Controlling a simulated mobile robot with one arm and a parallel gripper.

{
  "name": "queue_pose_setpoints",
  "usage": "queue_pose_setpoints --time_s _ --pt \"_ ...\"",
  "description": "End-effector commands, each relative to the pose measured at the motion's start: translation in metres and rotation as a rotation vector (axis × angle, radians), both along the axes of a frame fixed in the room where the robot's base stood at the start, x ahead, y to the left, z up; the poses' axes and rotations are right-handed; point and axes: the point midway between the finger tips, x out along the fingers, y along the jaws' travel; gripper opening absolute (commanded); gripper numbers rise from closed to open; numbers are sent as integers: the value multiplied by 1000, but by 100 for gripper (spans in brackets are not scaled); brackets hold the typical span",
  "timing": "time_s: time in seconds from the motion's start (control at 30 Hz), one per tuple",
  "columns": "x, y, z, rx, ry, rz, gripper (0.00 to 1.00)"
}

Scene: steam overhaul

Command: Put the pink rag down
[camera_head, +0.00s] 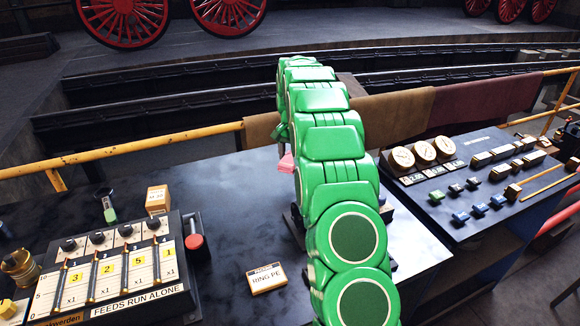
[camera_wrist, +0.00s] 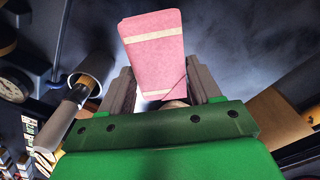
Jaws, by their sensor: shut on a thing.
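The pink rag (camera_wrist: 152,55) is folded flat, with pale stripes, and sits between the two fingers of my gripper (camera_wrist: 158,92) in the wrist view. My gripper is shut on it. In the head view only a small pink corner of the rag (camera_head: 286,163) shows to the left of my green arm, which hides the rest of the rag and most of the gripper. The rag appears to be over the dark worktop (camera_head: 225,215); I cannot tell how high it is or whether it touches.
A slider panel (camera_head: 112,268) stands front left, with a small box (camera_head: 157,199) and a green-based cup (camera_head: 107,206) behind it. A labelled card (camera_head: 266,278) lies front centre. A control desk (camera_head: 470,178) stands right. Yellow rail (camera_head: 150,147) runs behind. Worktop left of my arm is fairly clear.

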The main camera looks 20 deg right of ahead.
Motion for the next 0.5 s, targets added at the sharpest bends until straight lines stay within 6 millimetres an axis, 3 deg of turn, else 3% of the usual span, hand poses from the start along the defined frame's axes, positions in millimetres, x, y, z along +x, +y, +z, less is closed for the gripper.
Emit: queue_pose_setpoints --time_s 0.5 --pt "31 -8 -39 1 -1 0 33"
